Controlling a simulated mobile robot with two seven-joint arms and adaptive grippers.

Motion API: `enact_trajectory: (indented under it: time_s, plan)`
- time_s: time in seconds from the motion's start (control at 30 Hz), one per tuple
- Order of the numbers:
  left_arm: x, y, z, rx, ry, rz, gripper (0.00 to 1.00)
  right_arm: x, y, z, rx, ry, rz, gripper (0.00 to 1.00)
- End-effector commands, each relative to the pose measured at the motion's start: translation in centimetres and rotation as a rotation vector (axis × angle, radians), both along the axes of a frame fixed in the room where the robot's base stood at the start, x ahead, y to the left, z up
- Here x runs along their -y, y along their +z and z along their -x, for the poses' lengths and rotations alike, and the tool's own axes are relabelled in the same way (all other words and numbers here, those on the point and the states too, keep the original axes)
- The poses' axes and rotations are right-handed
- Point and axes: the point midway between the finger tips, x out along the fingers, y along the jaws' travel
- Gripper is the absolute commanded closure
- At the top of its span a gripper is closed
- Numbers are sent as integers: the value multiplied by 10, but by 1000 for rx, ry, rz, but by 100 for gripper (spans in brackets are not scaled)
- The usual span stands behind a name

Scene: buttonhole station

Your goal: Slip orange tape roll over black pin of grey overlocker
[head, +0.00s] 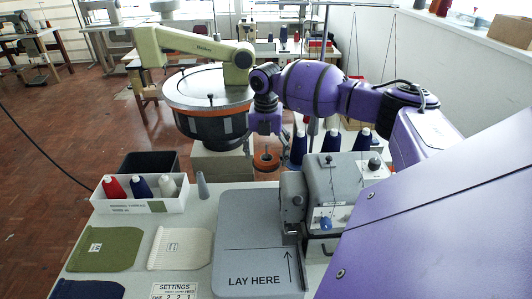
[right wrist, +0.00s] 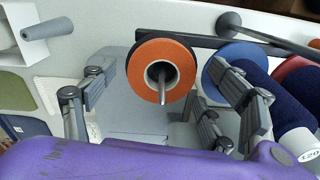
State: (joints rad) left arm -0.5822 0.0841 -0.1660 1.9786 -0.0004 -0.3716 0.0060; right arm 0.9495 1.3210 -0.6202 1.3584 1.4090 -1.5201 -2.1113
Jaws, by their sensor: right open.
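The orange tape roll (head: 266,161) has a dark outer edge and a pale core. It is just left of the grey overlocker (head: 335,190), level with its top. In the right wrist view the roll (right wrist: 146,84) faces me, and the pin (right wrist: 162,88) shows through its hole, so the roll is around the pin. Its back is hidden, so I cannot tell how far down it sits. My right gripper (head: 265,131) is above the roll. In the right wrist view its fingers are spread wide on both sides of the roll, apart from it. My left gripper is not in view.
Blue thread cones (head: 332,140) stand behind the overlocker. A white box of cones (head: 140,205) and a grey cone (head: 202,185) are at left. Fabric pieces (head: 105,250) lie in front. The grey "LAY HERE" plate (head: 250,235) is clear. A large round drum (head: 208,90) stands behind.

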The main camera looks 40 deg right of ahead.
Motion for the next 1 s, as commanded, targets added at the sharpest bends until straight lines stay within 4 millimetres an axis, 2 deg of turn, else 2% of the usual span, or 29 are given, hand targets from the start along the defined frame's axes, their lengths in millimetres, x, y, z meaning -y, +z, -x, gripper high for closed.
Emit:
enact_trajectory:
  time_s: [0.17,0.5,0.63,0.8,1.0]
  plan:
    - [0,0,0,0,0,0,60,0,14,-1,3,0,0,21]
    - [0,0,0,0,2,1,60,0,84,-1,4,0,0,21]
    - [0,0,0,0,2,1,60,0,105,-1,3,0,0,21]
    - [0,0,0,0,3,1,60,0,118,0,1,0,-1,21]
    - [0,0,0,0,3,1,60,0,120,0,0,0,0,21]
